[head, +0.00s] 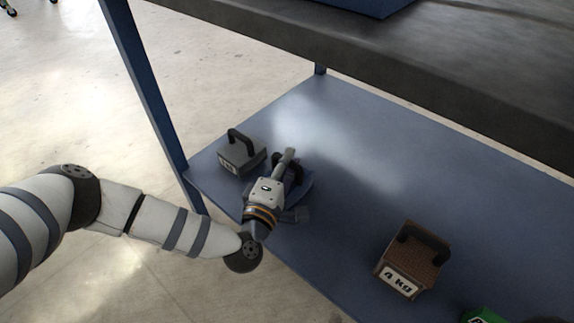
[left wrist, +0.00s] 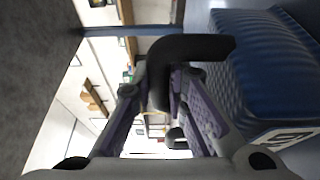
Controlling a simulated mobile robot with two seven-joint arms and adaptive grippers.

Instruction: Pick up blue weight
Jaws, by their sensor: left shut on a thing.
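The blue weight (head: 303,188) is on the lower shelf near its front-left edge, mostly hidden behind my left gripper (head: 288,180) in the head view. In the left wrist view, its ribbed blue body (left wrist: 268,70) fills the right side, with a pale label at its lower end. Its black handle (left wrist: 195,48) passes between the fingers of my left gripper (left wrist: 160,88), which is shut on it. I cannot tell whether the weight touches the shelf. My right gripper is not in view.
A grey weight (head: 239,155) with a black handle stands close behind and left of the gripper. A brown 4 kg weight (head: 412,262) and part of a green weight (head: 484,315) are to the right. A dark tabletop (head: 400,62) overhangs the shelf (head: 350,170); a blue post (head: 150,85) stands left.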

